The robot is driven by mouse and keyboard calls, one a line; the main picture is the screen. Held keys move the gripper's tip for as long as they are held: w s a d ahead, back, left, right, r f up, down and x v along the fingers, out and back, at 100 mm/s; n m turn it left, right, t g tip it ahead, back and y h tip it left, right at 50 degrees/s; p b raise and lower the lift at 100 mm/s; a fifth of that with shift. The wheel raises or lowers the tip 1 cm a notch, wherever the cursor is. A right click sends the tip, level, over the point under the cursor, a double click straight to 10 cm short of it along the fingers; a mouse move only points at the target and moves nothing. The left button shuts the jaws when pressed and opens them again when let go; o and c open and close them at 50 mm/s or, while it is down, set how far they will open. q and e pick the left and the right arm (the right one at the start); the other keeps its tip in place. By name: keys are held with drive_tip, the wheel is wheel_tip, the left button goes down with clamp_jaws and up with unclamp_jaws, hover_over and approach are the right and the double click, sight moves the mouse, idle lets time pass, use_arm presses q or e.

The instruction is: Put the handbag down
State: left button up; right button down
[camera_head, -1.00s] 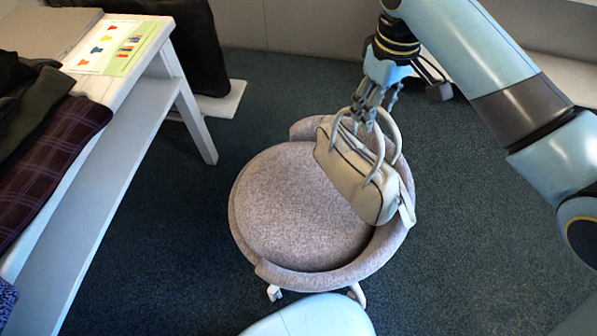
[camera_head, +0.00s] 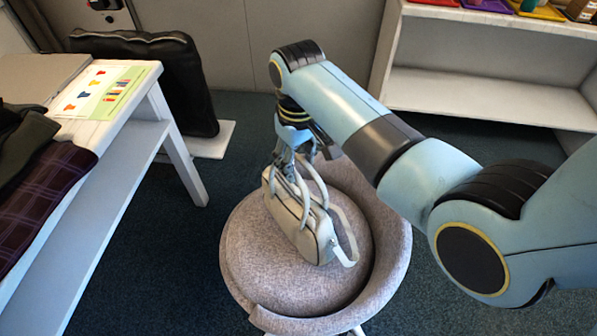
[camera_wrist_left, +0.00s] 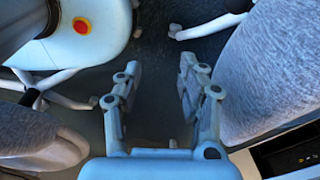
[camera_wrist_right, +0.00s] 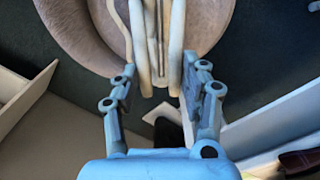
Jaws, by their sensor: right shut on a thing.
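The cream handbag (camera_head: 300,222) with two looped handles is over the middle of the round grey-pink chair seat (camera_head: 262,268) in the head view. It looks roughly upright; I cannot tell whether its base touches the seat. My right gripper (camera_head: 296,152) is above the bag, shut on its handles. In the right wrist view the handbag (camera_wrist_right: 158,35) lies between the fingers of my right gripper (camera_wrist_right: 162,74), with the seat (camera_wrist_right: 85,30) behind it. My left gripper (camera_wrist_left: 159,66) shows only in its wrist view, with fingers apart and nothing between them.
A white table (camera_head: 120,118) with folded dark clothes (camera_head: 35,195) and a colourful sheet stands at left. A black padded panel (camera_head: 165,75) leans by the wall. A white shelf (camera_head: 480,100) with coloured trays is at upper right. Dark carpet is clear around the chair.

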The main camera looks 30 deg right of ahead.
drive_tip(key=shift+f+b, duration=0.3)
drive_tip(key=shift+f, duration=1.6)
drive_tip(key=c, duration=0.7)
unclamp_jaws()
drive_tip(key=shift+s, duration=0.1)
drive_tip(key=shift+o, duration=0.2)
wheel_tip(320, 180, up, 12)
drive_tip(key=p, duration=0.2)
